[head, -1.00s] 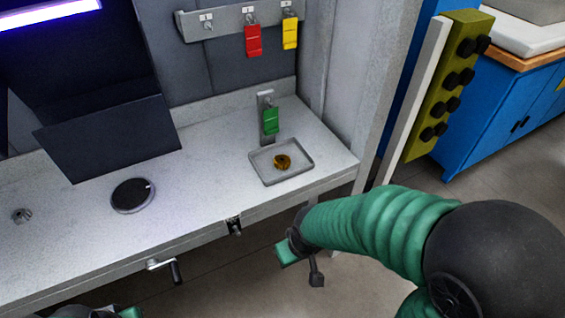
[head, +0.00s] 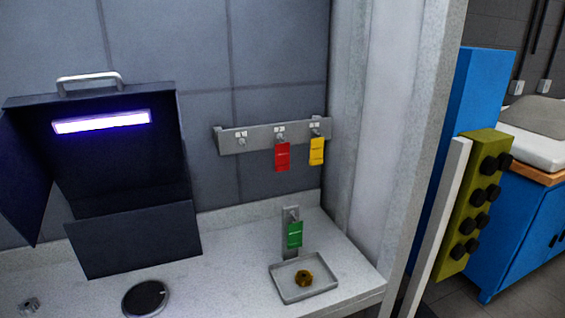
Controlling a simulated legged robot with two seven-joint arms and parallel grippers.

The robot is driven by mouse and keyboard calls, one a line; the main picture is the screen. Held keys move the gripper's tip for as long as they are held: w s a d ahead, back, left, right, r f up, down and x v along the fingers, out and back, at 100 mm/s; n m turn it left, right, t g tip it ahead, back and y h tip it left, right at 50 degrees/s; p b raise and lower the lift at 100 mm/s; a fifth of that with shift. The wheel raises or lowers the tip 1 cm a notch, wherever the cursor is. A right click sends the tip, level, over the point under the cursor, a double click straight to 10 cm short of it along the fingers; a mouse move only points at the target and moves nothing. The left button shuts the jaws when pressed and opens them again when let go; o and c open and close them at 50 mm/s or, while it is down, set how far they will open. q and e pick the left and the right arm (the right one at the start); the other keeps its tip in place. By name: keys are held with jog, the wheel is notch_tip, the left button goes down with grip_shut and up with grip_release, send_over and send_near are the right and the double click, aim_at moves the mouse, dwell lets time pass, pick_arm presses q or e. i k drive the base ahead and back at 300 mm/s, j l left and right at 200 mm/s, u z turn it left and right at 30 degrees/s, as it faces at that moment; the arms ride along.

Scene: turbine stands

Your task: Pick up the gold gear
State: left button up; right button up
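The gold gear (head: 303,279) lies in a small grey tray (head: 283,292) near the right end of the grey counter. It is small, and its teeth are hard to make out. A green tag (head: 295,235) hangs on a bracket just behind the tray. Neither of my grippers shows in the head view, so I cannot see whether they are open or shut.
A dark box with a lit strip (head: 100,122) stands on the counter at left. A round black disc (head: 146,299) lies in front of it. Red (head: 282,157) and yellow (head: 317,151) tags hang from a wall rail. A grey post (head: 400,130) stands right of the counter.

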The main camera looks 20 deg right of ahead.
aim_at(304, 278)
jog(key=i+l, duration=0.1)
jog(key=l, duration=0.25)
jog(key=i+l, duration=0.15)
jog(key=l, duration=0.2)
jog(key=i+l, duration=0.1)
jog(key=l, duration=0.25)
jog(key=i+l, duration=0.1)
jog(key=l, duration=0.25)
jog(key=i+l, duration=0.15)
jog(key=l, duration=0.2)
